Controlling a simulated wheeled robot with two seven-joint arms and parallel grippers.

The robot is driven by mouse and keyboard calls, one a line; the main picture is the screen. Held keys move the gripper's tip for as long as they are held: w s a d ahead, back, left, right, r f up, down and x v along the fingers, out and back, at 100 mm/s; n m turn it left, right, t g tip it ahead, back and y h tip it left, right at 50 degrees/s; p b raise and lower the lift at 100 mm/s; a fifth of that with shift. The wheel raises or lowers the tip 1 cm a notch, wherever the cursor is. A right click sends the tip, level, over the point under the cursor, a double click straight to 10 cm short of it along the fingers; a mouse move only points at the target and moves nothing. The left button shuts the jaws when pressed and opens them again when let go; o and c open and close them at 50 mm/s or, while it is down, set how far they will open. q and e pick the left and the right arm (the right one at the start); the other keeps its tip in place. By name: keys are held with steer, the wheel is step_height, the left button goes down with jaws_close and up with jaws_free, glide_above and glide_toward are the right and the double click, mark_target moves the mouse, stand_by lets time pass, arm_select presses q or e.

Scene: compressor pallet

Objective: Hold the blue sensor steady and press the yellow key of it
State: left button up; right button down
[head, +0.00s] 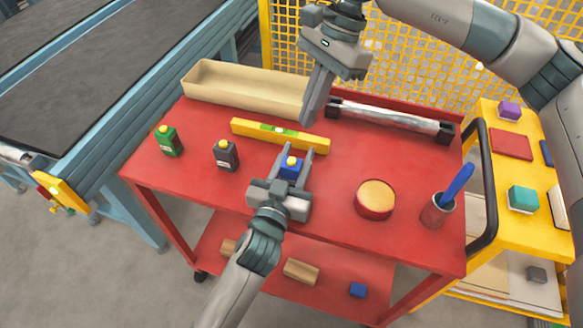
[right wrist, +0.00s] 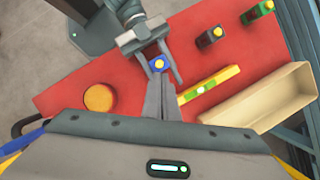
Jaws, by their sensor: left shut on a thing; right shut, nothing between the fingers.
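The blue sensor (head: 291,168) stands on the red cart top (head: 330,195) with its yellow key (head: 291,160) facing up. My left gripper (head: 294,163) is shut on the blue sensor, one finger on each side. My right gripper (head: 309,117) is shut and empty, pointing down above the cart, over the right part of the yellow level. In the right wrist view the blue sensor (right wrist: 158,64) shows between the left fingers, with the yellow key (right wrist: 159,63) uncovered. The right fingertips (right wrist: 161,82) appear just below it in that picture, apart from the key.
A yellow level (head: 250,130) lies behind the sensor. A round tan-topped tin (head: 376,198) and a red cup (head: 437,212) with a blue item stand at right. A beige tray (head: 235,88) lies at the back.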

steer(key=shift+s+a+r+n+t+y, duration=0.15)
steer(key=shift+s+a+r+t+y, duration=0.3)
steer(key=shift+y, duration=0.5)
steer(key=shift+s+a+r+n+t+y, duration=0.15)
steer(key=shift+s+t+y, duration=0.25)
steer(key=shift+t+y, duration=0.45)
steer(key=shift+s+a+r+n+t+y, duration=0.1)
steer(key=shift+s+a+r+t+y, duration=0.3)
steer(key=shift+y, duration=0.7)
steer(key=shift+f, duration=0.25)
glide_above(298, 163)
steer(key=shift+f, duration=4.2)
